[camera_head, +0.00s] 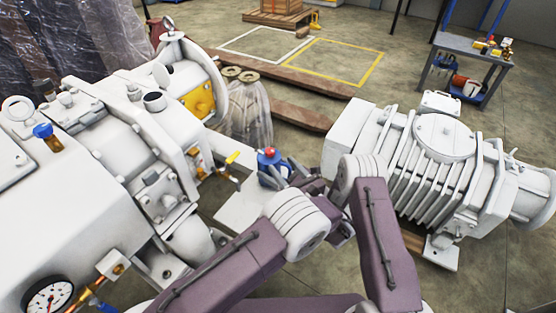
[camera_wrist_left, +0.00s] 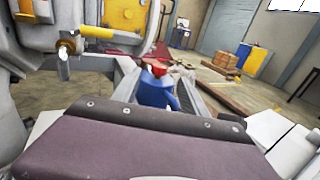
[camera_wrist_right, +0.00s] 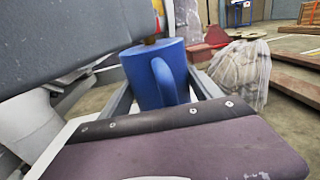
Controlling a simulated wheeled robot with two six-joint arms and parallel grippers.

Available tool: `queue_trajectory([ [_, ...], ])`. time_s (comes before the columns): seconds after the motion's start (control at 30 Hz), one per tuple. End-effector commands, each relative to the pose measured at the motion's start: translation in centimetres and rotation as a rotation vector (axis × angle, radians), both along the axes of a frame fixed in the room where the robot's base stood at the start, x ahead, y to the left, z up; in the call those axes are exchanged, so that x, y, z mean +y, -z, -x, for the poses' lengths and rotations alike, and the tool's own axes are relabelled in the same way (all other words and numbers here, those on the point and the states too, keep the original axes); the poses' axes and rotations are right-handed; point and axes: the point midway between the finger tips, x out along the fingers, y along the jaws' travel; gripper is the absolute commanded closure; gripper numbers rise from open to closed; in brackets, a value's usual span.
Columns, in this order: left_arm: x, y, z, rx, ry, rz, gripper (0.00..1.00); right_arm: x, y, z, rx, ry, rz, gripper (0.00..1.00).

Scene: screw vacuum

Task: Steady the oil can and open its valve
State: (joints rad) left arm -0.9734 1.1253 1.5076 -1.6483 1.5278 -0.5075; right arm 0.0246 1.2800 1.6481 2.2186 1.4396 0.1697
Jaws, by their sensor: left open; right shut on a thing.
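The blue oil can (camera_head: 273,177) with a red top stands beside the large white pump, partly hidden by my grippers. In the left wrist view the can (camera_wrist_left: 154,93) lies ahead between the spread fingers of my left gripper (camera_wrist_left: 160,88), which is open. In the right wrist view the can's body and handle (camera_wrist_right: 160,75) fill the space between the fingers of my right gripper (camera_wrist_right: 165,95), which is shut on it. A valve with a yellow handle (camera_head: 232,158) sticks out from the pump just left of the can. It also shows in the left wrist view (camera_wrist_left: 97,32).
The white pump (camera_head: 120,150) fills the left side, with a pressure gauge (camera_head: 48,296) low in front. A second white ribbed machine (camera_head: 430,170) stands close on the right. Wrapped goods (camera_head: 246,112) and planks lie behind. The floor beyond is open.

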Motion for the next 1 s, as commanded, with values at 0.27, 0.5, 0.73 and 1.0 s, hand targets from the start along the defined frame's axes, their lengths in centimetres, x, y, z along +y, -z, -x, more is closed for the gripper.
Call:
queue_trajectory([
  [0.27,0.0,0.0,0.1,0.000,0.000,0.000,0.48,0.0,0.0,0.0,-0.001,0.000,-0.001,0.99],
  [0.5,0.0,0.0,0.1,0.000,0.000,0.000,0.48,0.0,0.0,0.0,-0.001,0.000,-0.001,0.01],
  [0.73,0.0,0.0,0.1,0.000,0.000,0.000,0.48,-0.1,0.0,0.0,0.000,0.000,0.000,0.01],
  [1.0,0.0,0.0,0.1,0.000,0.000,0.000,0.48,-4.2,0.0,3.1,0.004,0.007,0.000,0.01],
])
